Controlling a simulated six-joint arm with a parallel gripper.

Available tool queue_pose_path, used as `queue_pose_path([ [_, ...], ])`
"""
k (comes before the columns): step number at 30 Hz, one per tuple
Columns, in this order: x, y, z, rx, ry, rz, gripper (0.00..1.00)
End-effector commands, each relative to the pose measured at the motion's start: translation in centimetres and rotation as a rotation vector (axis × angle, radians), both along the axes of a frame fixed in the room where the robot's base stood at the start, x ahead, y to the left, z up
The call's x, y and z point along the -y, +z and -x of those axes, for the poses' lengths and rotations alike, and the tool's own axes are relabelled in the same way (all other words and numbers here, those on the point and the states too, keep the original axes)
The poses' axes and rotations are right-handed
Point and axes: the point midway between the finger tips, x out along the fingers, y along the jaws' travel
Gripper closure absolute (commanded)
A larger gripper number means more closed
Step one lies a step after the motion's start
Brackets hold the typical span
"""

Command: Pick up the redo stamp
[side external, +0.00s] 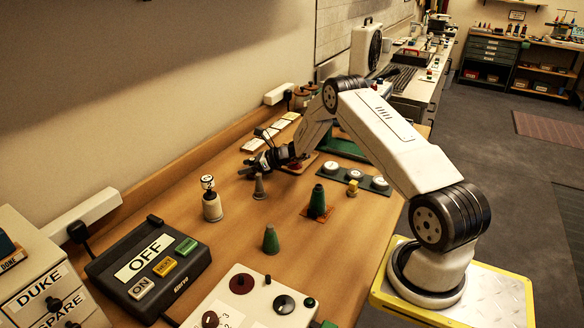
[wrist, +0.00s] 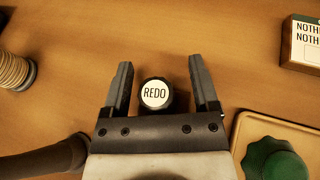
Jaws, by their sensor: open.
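The redo stamp (wrist: 155,94) shows in the wrist view as a dark round cap with a white disc reading REDO. It lies between the two fingers of my gripper (wrist: 160,70), with a gap on each side. The fingers are open and hold nothing. Wood tabletop shows past the fingertips. I cannot tell how far below the fingers the stamp's body reaches. I cannot make out the stamp for sure there.
In the wrist view, a ribbed beige spool (wrist: 14,73) is at left, a dark handle (wrist: 45,158) lower left, a green knob (wrist: 272,160) on a tray lower right, a lettered block (wrist: 302,42) upper right. In the side view, an OFF switch box (side external: 150,265) stands in front.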

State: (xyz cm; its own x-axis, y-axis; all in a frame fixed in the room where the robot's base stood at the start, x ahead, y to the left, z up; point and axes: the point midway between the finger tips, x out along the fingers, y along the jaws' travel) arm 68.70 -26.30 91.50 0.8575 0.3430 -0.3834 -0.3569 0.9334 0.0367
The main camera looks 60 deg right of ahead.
Motion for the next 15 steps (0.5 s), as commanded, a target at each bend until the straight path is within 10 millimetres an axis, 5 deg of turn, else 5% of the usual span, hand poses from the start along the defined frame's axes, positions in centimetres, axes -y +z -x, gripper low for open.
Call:
queue_pose_path([
  [1, 0.01, 0.01, 0.00, 0.000, 0.000, 0.000, 0.32],
  [7, 0.01, 0.02, 0.01, 0.000, 0.000, 0.000, 0.96],
  [15, 0.01, 0.03, 0.00, 0.000, 0.000, 0.000, 1.00],
])
